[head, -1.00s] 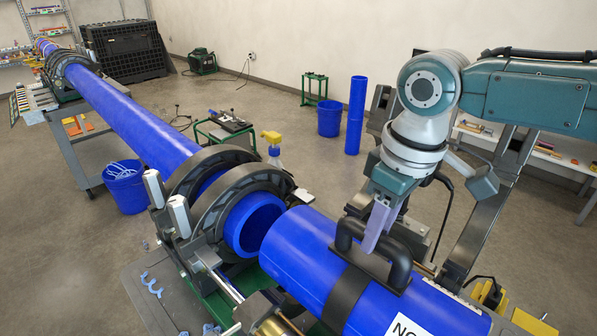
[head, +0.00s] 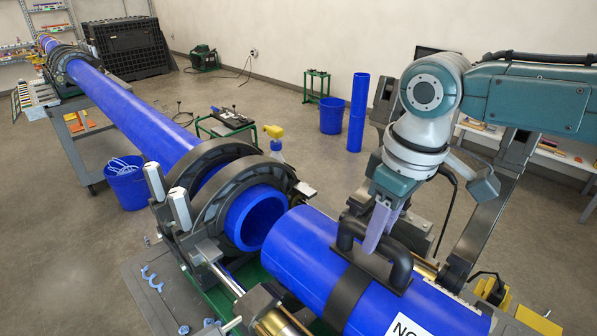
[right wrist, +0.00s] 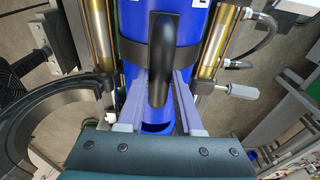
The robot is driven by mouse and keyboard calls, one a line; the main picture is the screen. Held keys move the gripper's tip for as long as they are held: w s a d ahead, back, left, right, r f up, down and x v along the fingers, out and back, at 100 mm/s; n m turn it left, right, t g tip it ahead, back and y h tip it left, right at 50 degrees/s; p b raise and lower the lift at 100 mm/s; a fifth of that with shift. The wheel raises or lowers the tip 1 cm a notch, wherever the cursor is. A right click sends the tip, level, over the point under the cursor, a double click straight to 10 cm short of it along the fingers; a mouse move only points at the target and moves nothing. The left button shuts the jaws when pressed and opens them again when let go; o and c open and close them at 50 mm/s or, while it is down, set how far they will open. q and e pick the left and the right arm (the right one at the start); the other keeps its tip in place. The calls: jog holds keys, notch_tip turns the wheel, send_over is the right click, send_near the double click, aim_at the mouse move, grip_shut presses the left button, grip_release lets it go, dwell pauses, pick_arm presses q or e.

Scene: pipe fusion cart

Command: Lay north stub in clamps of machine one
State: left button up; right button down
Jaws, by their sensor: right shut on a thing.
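The north stub is a short, thick blue pipe (head: 300,258) with a white label starting "NO" and a black strap with a handle (head: 400,262). My right gripper (head: 374,238) is shut on that handle, and its two fingers flank it in the right wrist view (right wrist: 160,100). The stub lies roughly in line with the long blue pipe (head: 130,105), with a small gap between their ends. Machine one's black ring clamps (head: 215,185) surround the long pipe's near end. Whether the stub touches the machine below is hidden. My left gripper is not in view.
Brass cylinders (right wrist: 208,45) run along both sides of the stub in the right wrist view. An open black half-ring (right wrist: 25,115) stands at left there. A spray bottle (head: 274,140), a blue bucket (head: 126,185) and a grey cart (head: 85,140) stand beyond the machine.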

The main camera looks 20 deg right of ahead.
jog(key=shift+w+f+b, duration=0.1)
jog(key=shift+f+b, duration=0.4)
jog(key=shift+f, duration=0.15)
jog(key=c, duration=0.8)
grip_release()
jog(key=o, duration=0.3)
jog(key=shift+f, duration=0.1)
jog(key=r, duration=0.6)
jog(key=s+r+b, duration=0.1)
jog(key=r, duration=0.3)
jog(key=shift+s+d, duration=0.1)
jog(key=shift+d, duration=0.2)
